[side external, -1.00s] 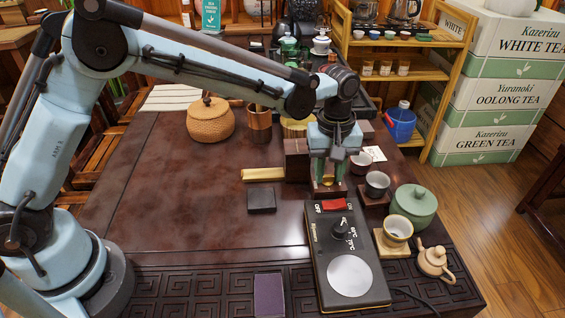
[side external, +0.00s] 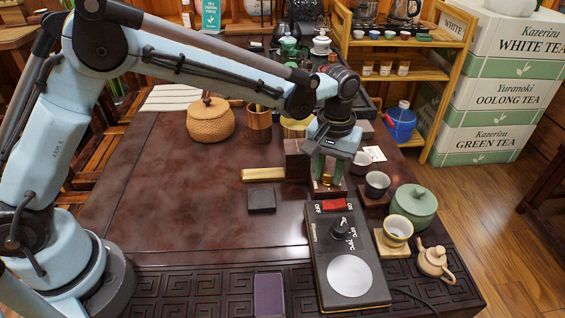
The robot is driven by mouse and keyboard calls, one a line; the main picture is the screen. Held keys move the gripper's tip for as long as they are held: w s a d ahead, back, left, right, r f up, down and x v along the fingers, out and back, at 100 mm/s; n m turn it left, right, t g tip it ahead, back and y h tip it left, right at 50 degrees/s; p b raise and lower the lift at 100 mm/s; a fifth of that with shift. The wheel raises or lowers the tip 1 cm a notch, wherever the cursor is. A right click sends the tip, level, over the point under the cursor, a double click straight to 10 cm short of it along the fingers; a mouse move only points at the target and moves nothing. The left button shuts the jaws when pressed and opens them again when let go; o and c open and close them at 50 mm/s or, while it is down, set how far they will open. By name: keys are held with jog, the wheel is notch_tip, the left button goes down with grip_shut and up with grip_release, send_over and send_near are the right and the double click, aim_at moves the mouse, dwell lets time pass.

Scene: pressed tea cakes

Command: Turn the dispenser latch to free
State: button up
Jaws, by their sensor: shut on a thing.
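The dispenser appears to be the dark reddish-brown wooden block (side external: 296,160) right of the table's middle. A small brass piece (side external: 327,181), which looks like the latch, is low at its right front. My gripper (side external: 328,176) points down over this brass piece with its green fingers around it, and it is shut on it. The fingers and gripper body hide much of the latch, so its exact angle cannot be read.
A black heater (side external: 320,262) with a red switch stands just in front. A gold bar (side external: 262,175) and black block (side external: 261,200) lie left. The left tabletop is clear.

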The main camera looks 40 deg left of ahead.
aim_at(327, 175)
jog(key=m, duration=0.6)
jog(key=shift+m, duration=0.3)
jog(key=m, duration=0.5)
jog(key=shift+m, duration=0.4)
jog(key=o, duration=1.1)
jog(key=shift+c, duration=0.2)
jog(key=shift+r, duration=0.1)
notch_tip(327, 175, up, 12)
jog(key=shift+a, duration=0.1)
